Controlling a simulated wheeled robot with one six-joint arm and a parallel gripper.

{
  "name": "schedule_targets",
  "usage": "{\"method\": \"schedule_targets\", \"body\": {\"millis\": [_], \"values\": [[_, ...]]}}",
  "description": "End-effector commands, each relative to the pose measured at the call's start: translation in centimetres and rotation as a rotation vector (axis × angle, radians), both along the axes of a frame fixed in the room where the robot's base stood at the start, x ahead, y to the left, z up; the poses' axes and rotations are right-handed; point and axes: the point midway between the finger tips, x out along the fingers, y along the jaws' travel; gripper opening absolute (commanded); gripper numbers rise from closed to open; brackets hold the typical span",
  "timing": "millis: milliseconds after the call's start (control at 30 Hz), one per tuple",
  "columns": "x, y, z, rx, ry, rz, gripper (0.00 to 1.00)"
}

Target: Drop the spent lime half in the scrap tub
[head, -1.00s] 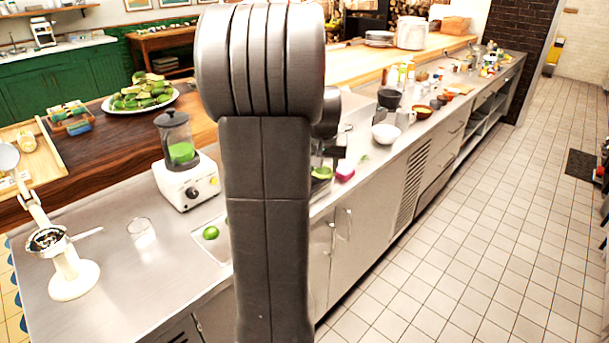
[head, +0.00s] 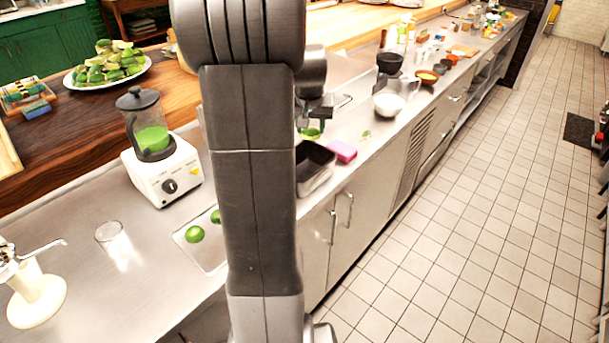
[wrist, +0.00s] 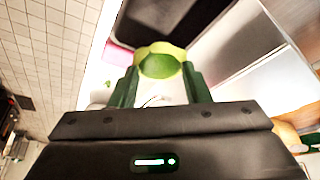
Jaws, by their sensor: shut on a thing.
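The spent lime half (head: 311,134) is green with a pale rim and is held in my gripper (head: 314,126), partly hidden behind my arm in the head view. In the wrist view, the lime half (wrist: 158,66) sits between the two green fingers of my gripper (wrist: 160,78), which are shut on it. A dark, open rectangular tub (head: 316,157), which looks like the scrap tub, stands on the counter near the lime, partly covered by my arm. The tub's dark inside (wrist: 165,18) shows beyond the lime in the wrist view.
A pink sponge (head: 341,151) lies right of the tub. Whole limes (head: 195,234) lie in a recess at left. A glass (head: 112,238) and white juicer (head: 36,296) stand further left.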

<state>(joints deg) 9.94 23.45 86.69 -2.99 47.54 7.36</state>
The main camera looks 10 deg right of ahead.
Motion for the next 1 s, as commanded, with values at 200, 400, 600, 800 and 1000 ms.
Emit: {"method": "schedule_targets", "body": {"millis": [200,400,600,800,1000], "values": [[0.0,0.0,-3.0,0.0,0.0,0.0,0.35],[0.0,0.0,-3.4,0.0,-0.001,0.0,0.35],[0.0,0.0,-3.3,0.0,-0.001,0.0,0.49],[0.0,0.0,-3.3,0.0,-0.001,0.0,0.68],[0.0,0.0,-3.2,0.0,-0.001,0.0,0.68]]}}
